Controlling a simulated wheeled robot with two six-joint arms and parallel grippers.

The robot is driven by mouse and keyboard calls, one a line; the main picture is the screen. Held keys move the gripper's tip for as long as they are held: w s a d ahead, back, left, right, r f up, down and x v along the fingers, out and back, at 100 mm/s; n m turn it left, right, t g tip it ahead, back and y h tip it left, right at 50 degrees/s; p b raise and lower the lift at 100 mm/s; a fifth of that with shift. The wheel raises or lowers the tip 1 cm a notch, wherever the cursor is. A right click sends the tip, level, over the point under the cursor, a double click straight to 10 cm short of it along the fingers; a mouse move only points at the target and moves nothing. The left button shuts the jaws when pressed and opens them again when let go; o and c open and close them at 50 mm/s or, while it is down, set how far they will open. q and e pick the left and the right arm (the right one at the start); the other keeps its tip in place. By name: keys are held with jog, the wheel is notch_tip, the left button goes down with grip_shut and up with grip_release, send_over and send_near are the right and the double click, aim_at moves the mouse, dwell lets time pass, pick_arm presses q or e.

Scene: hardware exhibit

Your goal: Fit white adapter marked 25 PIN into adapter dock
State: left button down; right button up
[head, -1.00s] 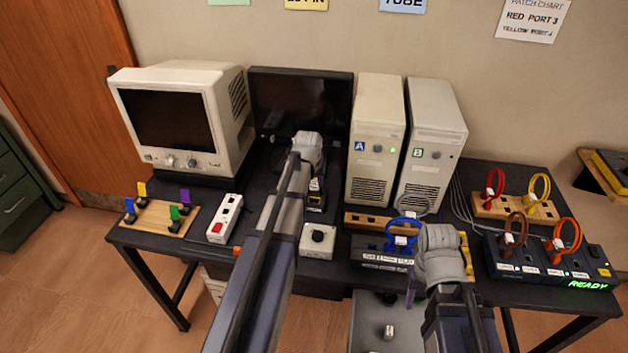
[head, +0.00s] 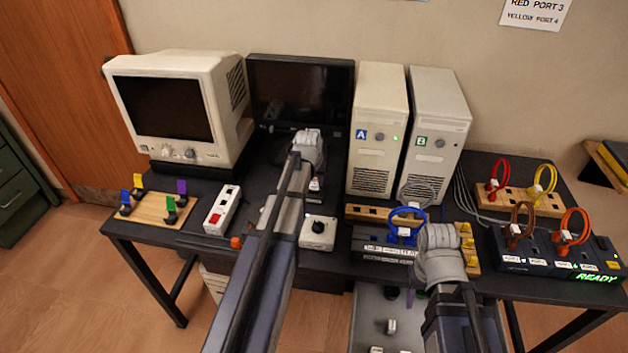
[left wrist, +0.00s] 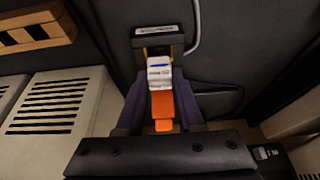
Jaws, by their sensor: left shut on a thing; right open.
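The white adapter (left wrist: 160,72) has small dark print, too small to read, and an orange part (left wrist: 162,105) behind it. My left gripper (left wrist: 160,118) is shut on it, with purple fingers on either side. The black adapter dock (left wrist: 158,32) has a white label and a yellow part. In the left wrist view the adapter's front end overlaps the yellow part; I cannot tell how far it is inserted. In the head view my left gripper (head: 314,172) is before the dark monitor, partly hidden by its arm. My right gripper (head: 410,298) is open over the front edge, mostly hidden by its wrist.
Two beige towers (head: 378,130) stand right of the dock. A cream monitor (head: 165,100) stands left. A power strip (head: 222,210) and a knob box (head: 318,232) lie in front. A blue cable loop (head: 408,214) and a port panel (head: 545,255) lie right.

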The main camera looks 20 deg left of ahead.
pick_arm(q)
jog(key=shift+f+b, duration=1.15)
jog(key=shift+b, duration=0.05)
dwell(2.3)
jog(key=shift+c, duration=2.3)
grip_release()
jog(key=shift+o, duration=0.3)
jog(key=o, duration=0.4)
jog(key=shift+r, duration=0.1)
jog(key=p+v, duration=0.7)
jog(key=shift+r, duration=0.15)
